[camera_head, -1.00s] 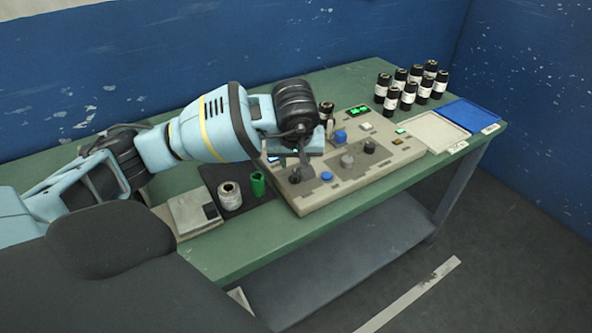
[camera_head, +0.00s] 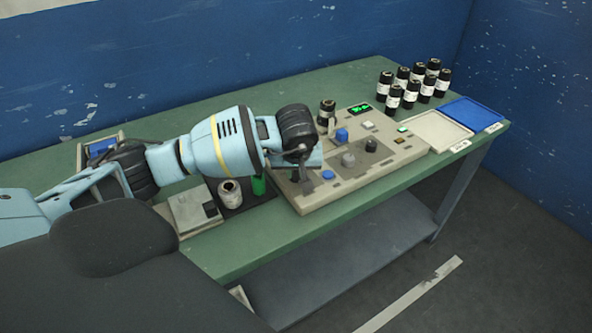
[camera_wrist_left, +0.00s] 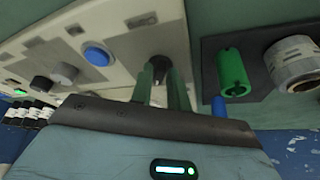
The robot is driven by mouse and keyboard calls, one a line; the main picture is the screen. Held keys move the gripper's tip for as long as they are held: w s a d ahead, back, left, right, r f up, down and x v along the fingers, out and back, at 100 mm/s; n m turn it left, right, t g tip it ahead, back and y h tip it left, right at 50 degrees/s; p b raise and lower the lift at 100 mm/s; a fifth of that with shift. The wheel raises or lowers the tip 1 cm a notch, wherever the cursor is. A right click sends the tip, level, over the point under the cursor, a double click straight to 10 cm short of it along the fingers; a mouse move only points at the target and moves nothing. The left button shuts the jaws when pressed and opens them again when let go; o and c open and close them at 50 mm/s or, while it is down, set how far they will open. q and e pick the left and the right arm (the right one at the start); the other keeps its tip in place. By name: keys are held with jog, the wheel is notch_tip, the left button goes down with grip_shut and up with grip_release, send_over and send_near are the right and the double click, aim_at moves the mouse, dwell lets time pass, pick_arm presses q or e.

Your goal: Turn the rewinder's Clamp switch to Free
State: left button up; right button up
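The rewinder (camera_head: 325,195) is a beige panel machine on the green table. A small dark knob (camera_wrist_left: 159,63) stands at its near left corner; I cannot read its label, so I cannot confirm it is the Clamp switch. My left gripper (camera_head: 304,178) points down over that corner and hides most of the knob in the head view. In the left wrist view the two fingers (camera_wrist_left: 160,80) reach to the knob, one on each side. I cannot tell whether they press on it or which way it points. My right gripper is out of view.
A blue button (camera_wrist_left: 97,56) and a grey knob (camera_head: 348,160) sit close by on the panel. A green cylinder (camera_wrist_left: 232,72) and a pale roll (camera_head: 230,192) stand left of the machine. Several black bottles (camera_head: 411,85), a white tray (camera_head: 437,131) and a blue tray (camera_head: 472,113) are at right.

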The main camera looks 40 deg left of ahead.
pick_arm(q)
grip_shut()
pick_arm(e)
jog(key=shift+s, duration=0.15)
